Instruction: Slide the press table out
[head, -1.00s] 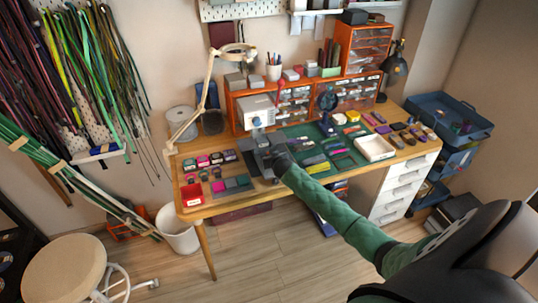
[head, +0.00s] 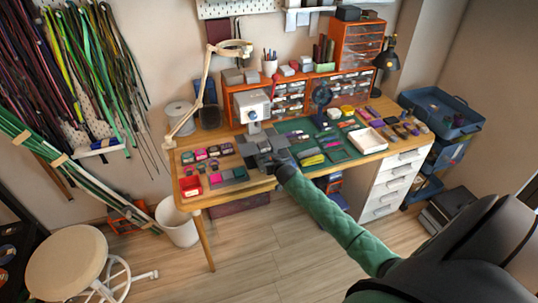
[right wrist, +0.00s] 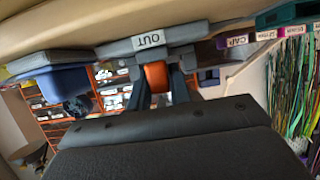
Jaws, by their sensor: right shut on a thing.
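The press (head: 253,107) is a white box-shaped unit on the wooden desk in the head view. Its grey press table (head: 246,147) lies below and in front of it, partly behind my right gripper (head: 275,163). In the right wrist view, a grey bar with a white "OUT" label (right wrist: 152,40) sits above an orange grip (right wrist: 157,77). My right gripper (right wrist: 158,86) has a dark finger on each side of the orange grip and is shut on it. My left gripper is not in view.
A red tray (head: 190,187) and small coloured blocks lie left of the press table. A green cutting mat (head: 312,141) with tools and a white tray (head: 368,140) lie to the right. A ring lamp arm (head: 204,90) stands on the left. The floor in front is clear.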

